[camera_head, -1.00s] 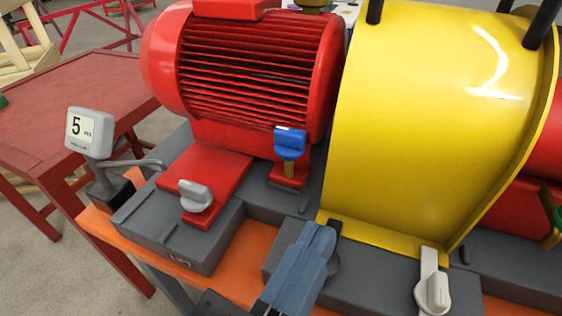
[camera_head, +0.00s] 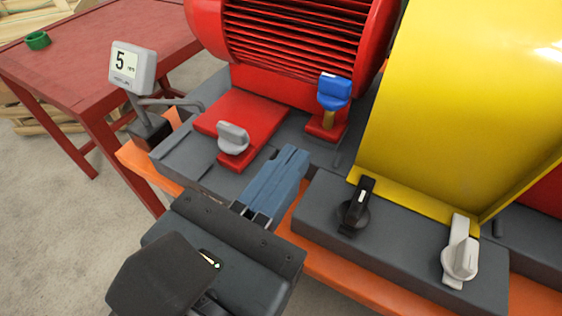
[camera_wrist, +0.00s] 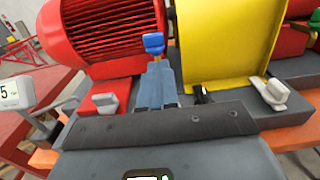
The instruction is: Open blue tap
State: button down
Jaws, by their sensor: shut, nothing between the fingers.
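The blue tap (camera_head: 334,92) has a blue handle on a brass-coloured stem, set on a small red base in front of the red motor. It also shows in the wrist view (camera_wrist: 153,43), just beyond my fingertips. My gripper (camera_head: 294,158) is shut and empty, its blue-grey fingers side by side. In the head view the fingertips are below and left of the tap, apart from it. In the wrist view my gripper (camera_wrist: 159,68) points at the tap, and the fingers hide its lower part.
A grey knob (camera_head: 233,138) stands left of my fingers. A black-handled knob (camera_head: 356,205) and a white-handled knob (camera_head: 460,252) are to the right. The yellow guard (camera_head: 450,110) rises right of the tap. A display (camera_head: 132,67) reading 5 stands left.

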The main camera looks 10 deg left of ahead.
aim_at(349, 88)
jog(key=x, duration=1.1)
jog(key=shift+p, duration=0.3)
jog(key=shift+d+n+t+y+p, duration=0.2)
jog(key=shift+n+y+p, duration=0.3)
jog(key=shift+y, duration=0.2)
jog(key=shift+d+n+t+y+p, duration=0.15)
jog(key=shift+n+y+p, duration=0.3)
jog(key=shift+y, duration=0.25)
jog(key=shift+d, duration=0.1)
jog(key=y+p, duration=0.1)
jog(key=n+y+p, duration=0.1)
jog(key=shift+w+d+r+p, duration=0.1)
jog(key=shift+d+r+p, duration=0.1)
jog(key=shift+d+p, duration=0.1)
jog(key=d+p, duration=0.1)
jog(key=p, duration=0.1)
jog(key=w+p, duration=0.1)
jog(key=p, duration=0.2)
jog(key=shift+w+d+f, duration=0.1)
jog(key=shift+d+f, duration=0.05)
jog(key=shift+d, duration=0.2)
jog(key=shift+w+d+f+p, duration=0.1)
jog(key=shift+w+p, duration=0.05)
jog(key=shift+p, duration=0.45)
